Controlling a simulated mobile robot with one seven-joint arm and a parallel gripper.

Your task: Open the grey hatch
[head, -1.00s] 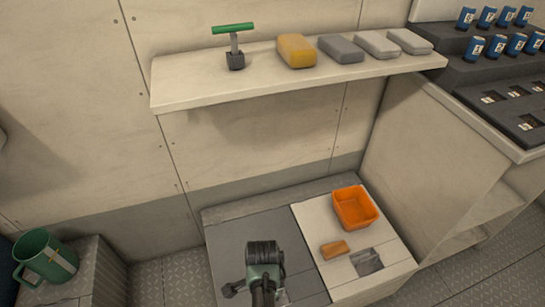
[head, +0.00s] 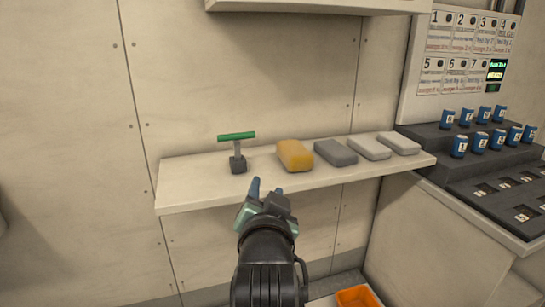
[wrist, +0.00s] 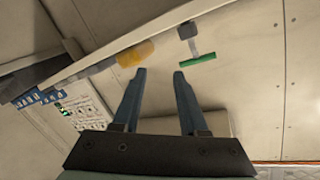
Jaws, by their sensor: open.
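The grey hatch is not visible now; the head view cuts off above most of the low locker it belongs to. A tool with a green T-bar and a dark grey base (head: 238,162) stands upright on the shelf (head: 200,186); its green bar also shows in the wrist view (wrist: 198,58). My gripper (head: 267,188) is in front of the shelf edge, below and right of the tool, and apart from it. In the wrist view my gripper (wrist: 160,74) has its two fingers spread, with nothing between them.
A yellow block (head: 295,156), a dark grey block (head: 335,153) and two pale grey blocks (head: 370,148) lie right of the tool. An overhead shelf (head: 300,4) hangs above. An orange bin (head: 358,297) shows at the bottom. Blue canisters (head: 480,142) stand on a stepped rack at right.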

